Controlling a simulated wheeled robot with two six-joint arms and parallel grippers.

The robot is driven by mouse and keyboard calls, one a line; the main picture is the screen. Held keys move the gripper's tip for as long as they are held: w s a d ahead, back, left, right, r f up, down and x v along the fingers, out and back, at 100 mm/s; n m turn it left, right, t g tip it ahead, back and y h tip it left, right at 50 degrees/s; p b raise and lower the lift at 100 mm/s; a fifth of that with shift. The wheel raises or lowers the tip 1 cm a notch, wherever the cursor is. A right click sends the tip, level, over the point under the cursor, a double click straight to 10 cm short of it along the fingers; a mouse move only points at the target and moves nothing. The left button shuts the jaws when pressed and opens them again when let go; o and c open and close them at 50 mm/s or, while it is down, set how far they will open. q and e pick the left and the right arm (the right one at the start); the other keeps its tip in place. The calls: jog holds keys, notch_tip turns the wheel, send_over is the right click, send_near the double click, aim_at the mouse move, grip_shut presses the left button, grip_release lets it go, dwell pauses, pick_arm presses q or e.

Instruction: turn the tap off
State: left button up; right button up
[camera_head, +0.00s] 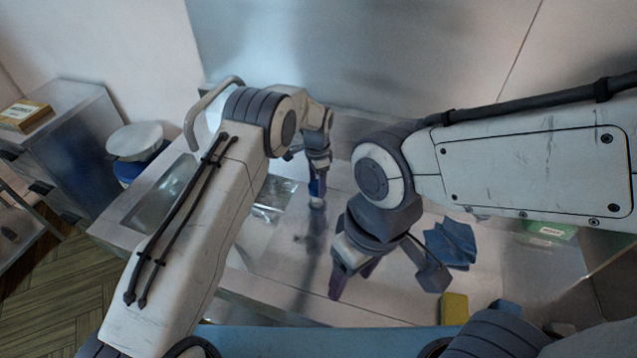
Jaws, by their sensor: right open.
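The tap's curved pale spout (203,100) rises at the back of the sink, left of my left arm's elbow. The tap's handle is not visible, and my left arm covers the area beside the spout. The sink basin (160,192) shows on the left side of that arm. My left gripper (317,198) points down over the metal counter, right of the sink and apart from the spout. Its jaws are too small and edge-on to read. My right gripper (387,278) is open and empty over the counter nearer to me, with its fingers spread apart.
A crumpled blue cloth (450,243), a yellow sponge (454,309) and a green box (550,231) lie on the right. Bare metal counter (285,262) lies between my grippers.

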pick_arm(q)
jog(key=c, duration=0.5)
jog(key=shift+d, duration=0.25)
jog(key=shift+a, duration=0.15)
jog(key=shift+f+b, duration=0.1)
jog(key=shift+b, duration=0.2)
jog(key=m+b, duration=0.2)
jog(key=m, duration=0.1)
jog(key=m+b, duration=0.2)
jog(key=m, duration=0.1)
jog(key=shift+s+m+b, duration=0.1)
jog(key=shift+m+b, duration=0.25)
jog(key=shift+m, duration=0.85)
jog(key=o, duration=1.4)
jog(key=shift+c, duration=0.2)
